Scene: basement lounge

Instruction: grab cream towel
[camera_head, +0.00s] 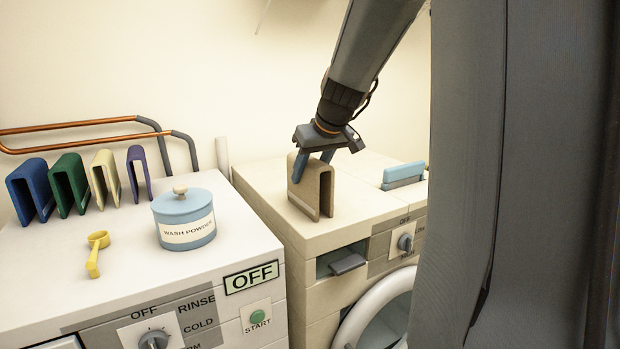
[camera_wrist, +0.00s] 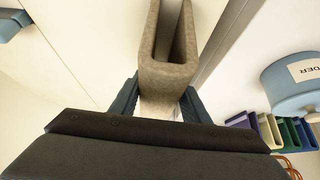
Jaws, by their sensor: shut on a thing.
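A folded cream towel (camera_head: 105,178) stands upright on the left machine, between a green towel and a purple towel. In the wrist view, a cream towel (camera_wrist: 270,130) shows small at the right edge. My gripper (camera_head: 314,168) is far to its right, pointing down over the right machine. It is shut on a different folded towel, a tan-brown one (camera_head: 312,190), gripped near its top. In the wrist view, the tan-brown towel (camera_wrist: 166,76) sits between my two fingers (camera_wrist: 160,98). The tan-brown towel stands upright and appears to rest on the machine top.
The left machine (camera_head: 60,270) also holds a blue towel (camera_head: 30,190), green towel (camera_head: 70,184), purple towel (camera_head: 139,173), wash powder jar (camera_head: 186,220) and yellow scoop (camera_head: 97,250). Copper pipes (camera_head: 70,125) run behind. The right machine (camera_head: 350,225) has a blue-handled item (camera_head: 403,173) at its back right.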

